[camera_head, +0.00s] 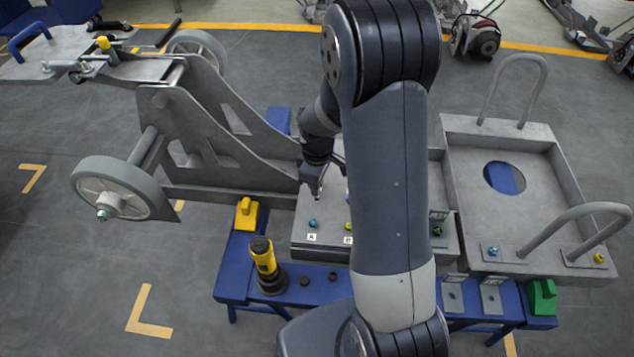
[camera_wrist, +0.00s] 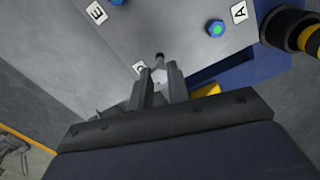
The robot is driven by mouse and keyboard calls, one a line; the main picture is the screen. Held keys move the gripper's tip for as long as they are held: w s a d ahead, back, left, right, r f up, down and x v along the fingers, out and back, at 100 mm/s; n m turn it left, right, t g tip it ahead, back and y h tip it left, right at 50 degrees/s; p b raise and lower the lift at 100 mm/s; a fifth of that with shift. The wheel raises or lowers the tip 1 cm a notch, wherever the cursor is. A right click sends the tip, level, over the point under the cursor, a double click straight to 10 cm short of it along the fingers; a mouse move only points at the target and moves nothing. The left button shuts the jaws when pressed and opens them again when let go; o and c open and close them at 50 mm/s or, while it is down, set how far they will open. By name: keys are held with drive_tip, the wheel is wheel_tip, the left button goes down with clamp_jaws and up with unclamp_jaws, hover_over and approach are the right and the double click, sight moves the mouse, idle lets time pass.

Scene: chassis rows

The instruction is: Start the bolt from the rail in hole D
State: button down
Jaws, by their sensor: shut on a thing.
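My gripper (camera_wrist: 159,88) is shut on a bolt (camera_wrist: 159,75) with a pale hex head, seen between the fingertips in the wrist view. The fingers point at the grey plate (camera_wrist: 150,30), close to a dark round spot (camera_wrist: 160,56) just past the bolt. A label (camera_wrist: 138,68) beside the fingers is partly covered, so its letter is unclear. I cannot tell whether the bolt touches the plate. In the head view my gripper (camera_head: 317,188) is over the plate's far left part, behind label A (camera_head: 311,237). My arm hides much of the plate.
A blue bolt (camera_wrist: 215,28) sits by label A, and a yellow one (camera_head: 349,226) by label B. Label E (camera_wrist: 97,12) shows in the wrist view. A yellow-black tool (camera_head: 264,263) stands on the blue bench (camera_head: 240,285). A wheeled grey frame (camera_head: 205,140) stands close at left.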

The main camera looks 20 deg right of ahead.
drive_tip(key=shift+f+b, duration=0.85)
drive_tip(key=shift+f, duration=0.15)
idle(0.6)
drive_tip(key=shift+f+b, duration=0.4)
drive_tip(key=shift+f, duration=0.1)
drive_tip(key=shift+f, duration=0.1)
drive_tip(key=m, duration=0.3)
drive_tip(key=shift+m, duration=1.2)
drive_tip(key=shift+m+b, duration=0.3)
drive_tip(key=shift+m, duration=2.2)
